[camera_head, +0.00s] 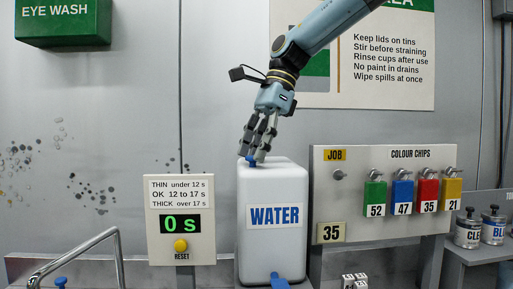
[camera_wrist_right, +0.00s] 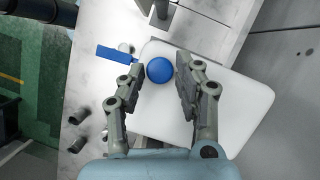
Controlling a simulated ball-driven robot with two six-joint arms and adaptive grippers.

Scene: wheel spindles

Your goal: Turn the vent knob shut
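The white water container (camera_head: 272,218) stands upright in the middle of the head view, with a blue WATER label. Its blue vent knob (camera_head: 251,159) is on top, partly hidden by my fingers. In the right wrist view the knob (camera_wrist_right: 160,70) is a round blue cap on the white top. My right gripper (camera_head: 257,150) points down over it. In the wrist view the fingers (camera_wrist_right: 160,66) are open, one on each side of the knob, with a small gap on both sides. A blue tap lever (camera_head: 280,282) is low on the container's front. My left gripper is not in view.
A timer panel (camera_head: 180,245) reading 0 s stands left of the container. A colour-chip board (camera_head: 385,214) stands close on the right. A bent metal tube (camera_head: 80,250) is at lower left. Paint tins (camera_head: 468,230) stand at far right.

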